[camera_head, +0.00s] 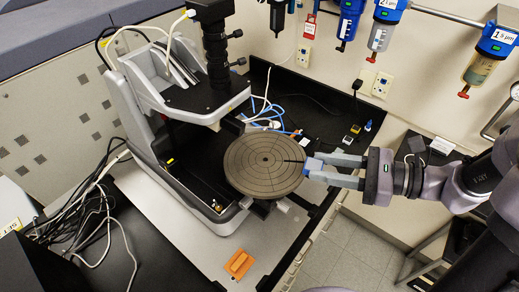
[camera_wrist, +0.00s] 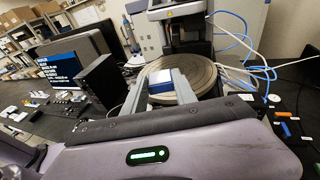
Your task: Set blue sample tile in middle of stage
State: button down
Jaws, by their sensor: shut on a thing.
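The stage is a round dark grey disc (camera_head: 255,170) with ring and cross lines, under the profiler head; it also shows in the wrist view (camera_wrist: 207,82). My gripper (camera_head: 313,168) reaches in from the right, with its fingertips at the disc's right edge. It is shut on the blue sample tile (camera_head: 314,164), which sits between the fingers at or just over the rim, right of the stage's middle. In the wrist view the blue tile (camera_wrist: 172,80) shows in front of the disc. I cannot tell whether the tile touches the stage.
The profiler's head and column (camera_head: 205,95) stand above and left of the stage. Small coloured blocks (camera_head: 352,134) and blue cables (camera_head: 265,117) lie behind. The stage's top looks bare.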

send_over(274, 162)
jog(key=shift+s+d+f, duration=0.1)
jog(key=shift+f, duration=0.55)
notch_tip(274, 162, down, 4)
jog(key=shift+r, duration=0.25)
jog(key=shift+f, duration=0.25)
jog(key=c, duration=1)
grip_release()
jog(key=shift+r, duration=0.1)
